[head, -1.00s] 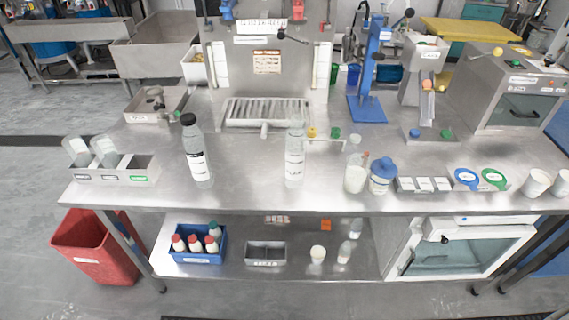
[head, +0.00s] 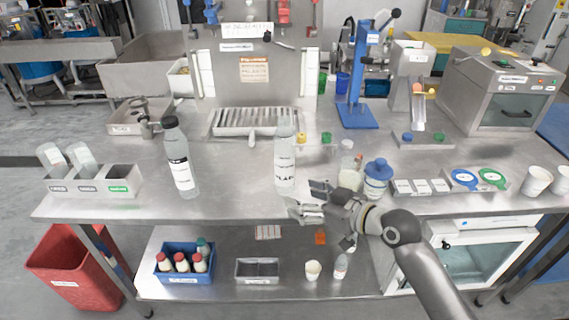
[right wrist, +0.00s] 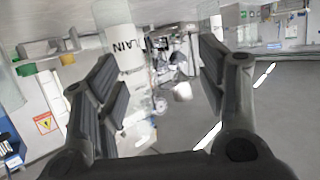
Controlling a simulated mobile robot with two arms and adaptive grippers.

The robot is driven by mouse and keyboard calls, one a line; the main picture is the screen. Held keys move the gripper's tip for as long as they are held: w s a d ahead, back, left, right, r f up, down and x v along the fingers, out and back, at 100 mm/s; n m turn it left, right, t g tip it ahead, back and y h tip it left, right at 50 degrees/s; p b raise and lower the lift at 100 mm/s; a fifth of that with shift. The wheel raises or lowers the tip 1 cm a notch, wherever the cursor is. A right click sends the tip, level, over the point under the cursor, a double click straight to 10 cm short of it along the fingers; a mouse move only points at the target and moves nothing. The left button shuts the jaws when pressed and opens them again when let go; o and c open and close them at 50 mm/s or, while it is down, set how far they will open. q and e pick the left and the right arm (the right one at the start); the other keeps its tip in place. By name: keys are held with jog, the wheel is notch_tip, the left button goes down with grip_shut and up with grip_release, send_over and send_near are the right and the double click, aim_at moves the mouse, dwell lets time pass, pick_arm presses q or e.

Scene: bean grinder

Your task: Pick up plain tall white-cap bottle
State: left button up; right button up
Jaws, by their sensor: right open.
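The tall clear bottle with a white cap and a white label (head: 285,165) stands upright on the steel table, near the middle. In the right wrist view the bottle's label, reading "LAIN" (right wrist: 126,46), shows just behind the left finger. My right gripper (head: 307,199) is open and empty, just right of the bottle's lower part and towards the table's front edge. Its two dark fingers are spread in the right wrist view (right wrist: 163,85). I cannot tell whether a finger touches the bottle. My left gripper is not in view.
A black-cap bottle (head: 180,160) stands to the left. A short bottle (head: 349,178) and a blue-lidded jar (head: 377,177) stand close behind my right gripper. A drip grate (head: 252,122) lies behind. The table between the two tall bottles is clear.

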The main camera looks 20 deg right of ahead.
aim_at(289, 124)
jog(key=w+r+t, duration=0.1)
jog(key=w+r, duration=0.2)
jog(key=w+d+r+t+p, duration=0.1)
jog(key=w+r, duration=0.2)
jog(key=r, duration=0.1)
jog(key=w+d+r+t+y, duration=0.1)
jog(key=w+r, duration=0.2)
jog(key=r, duration=0.1)
jog(key=shift+w+d+r, duration=0.15)
jog(key=shift+w+r, duration=0.1)
jog(key=shift+w+a, duration=0.2)
jog(key=shift+w, duration=0.1)
jog(key=shift+w+a+r+p, duration=0.1)
jog(key=shift+w+a+p, duration=0.1)
jog(key=shift+w+p, duration=0.25)
jog(key=shift+r+p+x, duration=0.15)
jog(key=shift+p+x, duration=0.25)
jog(key=shift+x, duration=0.7)
jog(key=shift+r+p+x, duration=0.1)
jog(key=shift+p+x, duration=0.25)
jog(key=shift+x, duration=0.75)
jog(key=shift+s, duration=0.1)
jog(key=shift+c, duration=0.2)
jog(key=c, duration=1)
